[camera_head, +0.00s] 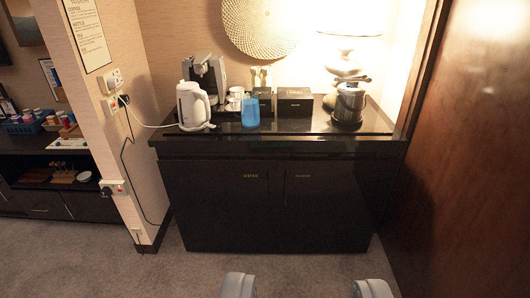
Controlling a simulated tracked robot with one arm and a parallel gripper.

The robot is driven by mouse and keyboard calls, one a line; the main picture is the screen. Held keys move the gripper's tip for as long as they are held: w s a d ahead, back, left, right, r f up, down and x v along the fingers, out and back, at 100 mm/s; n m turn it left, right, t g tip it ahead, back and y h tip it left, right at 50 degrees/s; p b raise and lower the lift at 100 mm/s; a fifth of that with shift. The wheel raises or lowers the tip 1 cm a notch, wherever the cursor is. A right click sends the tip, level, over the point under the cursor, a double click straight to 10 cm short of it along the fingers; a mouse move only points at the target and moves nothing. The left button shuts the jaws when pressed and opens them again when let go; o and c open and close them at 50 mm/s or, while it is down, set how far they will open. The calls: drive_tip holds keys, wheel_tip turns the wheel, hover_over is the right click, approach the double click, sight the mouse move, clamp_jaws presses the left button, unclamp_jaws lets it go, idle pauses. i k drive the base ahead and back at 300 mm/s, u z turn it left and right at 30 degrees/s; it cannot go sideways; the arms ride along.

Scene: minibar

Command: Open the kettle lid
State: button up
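A white kettle (191,106) stands upright on the left part of the black cabinet top, in front of a coffee machine. Its handle is on the right side. Its lid looks closed, but it is small in the picture. A white cord runs from the kettle's base to the wall socket on the left. My gripper (304,288) shows at the bottom edge with its two fingertips wide apart. It is open, empty and well short of the cabinet.
The black cabinet (270,205) has two shut doors. A blue cup (250,112), dark boxes (294,100), a lamp (347,50) and a metal pot (349,104) stand right of the kettle. A brown wooden panel (465,150) borders the right. The carpet (200,270) ahead is clear.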

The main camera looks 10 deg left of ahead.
sight(183, 86)
drive_tip(key=z, duration=0.05)
drive_tip(key=i, duration=2.55)
drive_tip(key=u, duration=0.9)
drive_tip(key=i, duration=1.15)
drive_tip(key=u, duration=0.4)
